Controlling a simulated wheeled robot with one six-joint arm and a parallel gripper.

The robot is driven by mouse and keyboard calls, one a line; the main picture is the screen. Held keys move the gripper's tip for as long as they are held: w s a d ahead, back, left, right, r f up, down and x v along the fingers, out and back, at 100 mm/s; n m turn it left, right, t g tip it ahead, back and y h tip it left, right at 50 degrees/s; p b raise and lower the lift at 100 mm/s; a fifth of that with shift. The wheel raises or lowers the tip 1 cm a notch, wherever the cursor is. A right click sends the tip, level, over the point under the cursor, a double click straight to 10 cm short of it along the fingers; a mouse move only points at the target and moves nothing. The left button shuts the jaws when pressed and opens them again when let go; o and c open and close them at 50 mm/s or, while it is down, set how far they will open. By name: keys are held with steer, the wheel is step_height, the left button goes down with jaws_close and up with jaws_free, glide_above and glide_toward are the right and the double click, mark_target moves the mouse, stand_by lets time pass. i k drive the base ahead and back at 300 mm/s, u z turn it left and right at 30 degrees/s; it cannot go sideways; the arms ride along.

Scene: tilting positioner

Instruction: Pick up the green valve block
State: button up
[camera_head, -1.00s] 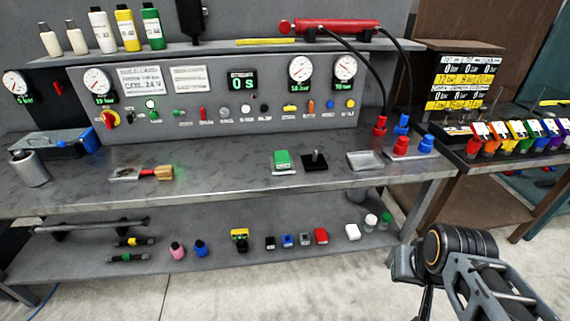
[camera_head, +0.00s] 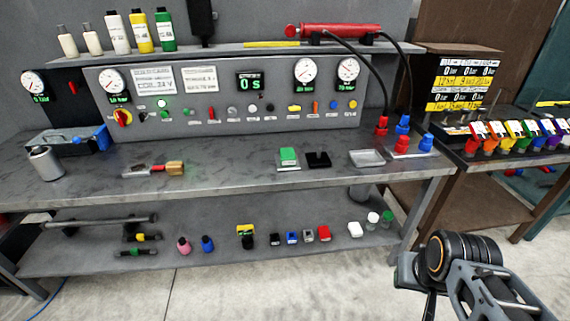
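The green valve block (camera_head: 288,154) sits on a small light plate on the grey workbench top (camera_head: 230,186), right of its middle. A black block (camera_head: 318,159) stands close on its right. My arm shows at the lower right, in front of the bench and well away from the green block. The fingertips of my gripper cannot be made out, so its opening is hidden.
A silver tray (camera_head: 367,158) and red and blue fittings (camera_head: 424,144) stand further right on the bench. The lower shelf (camera_head: 215,262) holds several small blocks and bottles. The bench front is clear.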

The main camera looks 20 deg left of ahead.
mark_target(287, 156)
steer(key=k, duration=1.1)
steer(key=u, duration=0.85)
steer(key=i, duration=0.7)
steer(key=u, duration=0.85)
steer(key=i, duration=1.75)
steer(key=z, duration=1.45)
steer(key=i, duration=0.4)
steer(key=z, duration=0.35)
